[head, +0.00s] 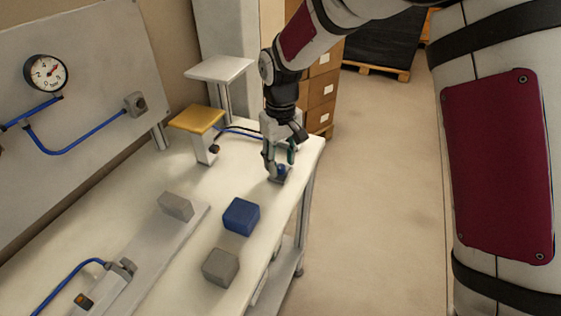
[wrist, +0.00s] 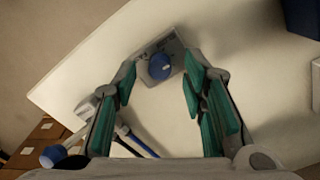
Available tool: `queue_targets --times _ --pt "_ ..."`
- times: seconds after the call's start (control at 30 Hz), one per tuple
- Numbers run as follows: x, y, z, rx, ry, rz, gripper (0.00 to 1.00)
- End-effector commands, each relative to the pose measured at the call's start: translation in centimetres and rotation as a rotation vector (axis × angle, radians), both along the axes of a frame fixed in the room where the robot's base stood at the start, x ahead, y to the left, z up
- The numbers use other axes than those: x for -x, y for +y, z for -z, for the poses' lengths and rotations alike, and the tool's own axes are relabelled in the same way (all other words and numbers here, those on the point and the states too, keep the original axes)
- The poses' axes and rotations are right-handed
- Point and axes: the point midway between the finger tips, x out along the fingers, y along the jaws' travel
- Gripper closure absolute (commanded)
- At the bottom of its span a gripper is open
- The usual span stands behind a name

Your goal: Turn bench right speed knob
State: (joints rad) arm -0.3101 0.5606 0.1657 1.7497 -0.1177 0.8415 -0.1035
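The speed knob (wrist: 160,67) is a round blue knob on a small grey plate (wrist: 150,42) with markings, at the bench's right edge. In the head view the knob (head: 281,169) shows partly behind a finger. My gripper (head: 280,168) reaches down over it from above. In the wrist view my gripper (wrist: 163,76) has its two green-padded fingers apart, one on each side of the knob. Gaps show between the pads and the knob, so it appears untouched. The height of the fingertips above the plate is hard to tell.
A blue cube (head: 241,216) and grey blocks (head: 221,267) (head: 176,206) sit on the bench (head: 150,205). A yellow-topped stand (head: 197,119) and a white stand (head: 219,68) are left of my gripper. Cardboard boxes (head: 322,90) and a pallet (head: 377,70) are behind.

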Motion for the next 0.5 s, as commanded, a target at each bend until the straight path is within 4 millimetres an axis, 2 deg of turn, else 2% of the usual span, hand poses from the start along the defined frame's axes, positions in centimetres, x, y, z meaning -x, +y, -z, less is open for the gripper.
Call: queue_targets --times 0.3,0.5 --pt "-0.1 0.1 -6.4 -0.003 -0.006 0.000 0.61" --pt "-0.1 0.1 -9.5 -0.002 -0.005 -0.001 0.61"
